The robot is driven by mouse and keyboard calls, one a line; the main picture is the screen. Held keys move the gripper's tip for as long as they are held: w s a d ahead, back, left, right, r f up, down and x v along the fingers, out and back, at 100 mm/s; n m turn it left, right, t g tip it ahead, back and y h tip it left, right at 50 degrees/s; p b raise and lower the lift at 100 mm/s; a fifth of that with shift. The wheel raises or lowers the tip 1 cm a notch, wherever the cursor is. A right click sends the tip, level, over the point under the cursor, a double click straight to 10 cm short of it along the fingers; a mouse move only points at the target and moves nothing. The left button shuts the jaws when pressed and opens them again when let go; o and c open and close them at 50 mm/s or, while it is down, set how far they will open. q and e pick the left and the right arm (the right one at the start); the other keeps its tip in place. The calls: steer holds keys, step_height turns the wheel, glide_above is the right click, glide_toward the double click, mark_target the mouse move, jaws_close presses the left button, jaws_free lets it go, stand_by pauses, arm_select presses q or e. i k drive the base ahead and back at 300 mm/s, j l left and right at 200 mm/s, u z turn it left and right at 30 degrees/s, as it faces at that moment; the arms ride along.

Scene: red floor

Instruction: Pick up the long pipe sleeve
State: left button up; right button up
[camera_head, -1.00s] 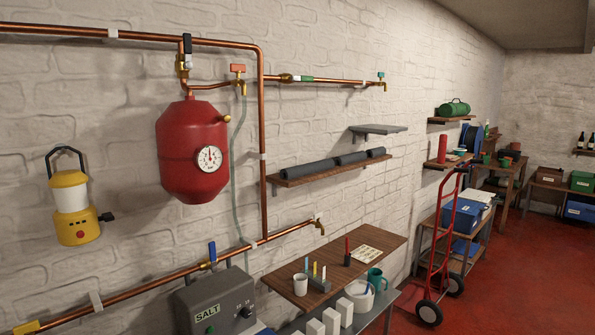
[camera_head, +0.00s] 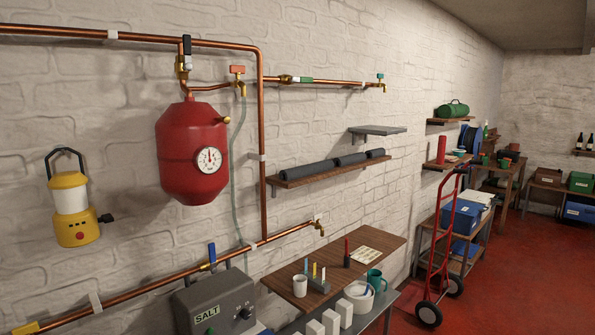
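Dark grey pipe sleeves lie end to end in a row on a narrow brown wall shelf (camera_head: 325,176). The long pipe sleeve (camera_head: 309,171) appears to be the leftmost piece, at the shelf's near end. A shorter piece (camera_head: 351,159) lies to its right, and another short piece (camera_head: 376,153) lies at the far right end. Neither of my grippers shows in the head view.
A copper pipe runs down the wall just left of the shelf. A small grey shelf (camera_head: 378,130) is above its right part. Below stands a brown table (camera_head: 345,262) with cups and markers. A red hand truck (camera_head: 440,245) stands at right on open red floor.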

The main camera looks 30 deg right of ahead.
mark_target(307, 169)
steer(key=i+l+u, duration=0.1)
steer(key=l+u, duration=0.7)
steer(key=u, duration=0.2)
steer(key=l+u, duration=0.1)
steer(key=l, duration=0.4)
steer(key=k+l+u, duration=0.1)
steer(key=l, duration=0.4)
steer(key=k+l+u, duration=0.1)
steer(key=l, duration=0.4)
steer(key=k+l+u, duration=0.1)
steer(key=l, duration=0.4)
steer(key=k+l+u, duration=0.1)
steer(key=l, duration=0.35)
steer(key=k, duration=0.05)
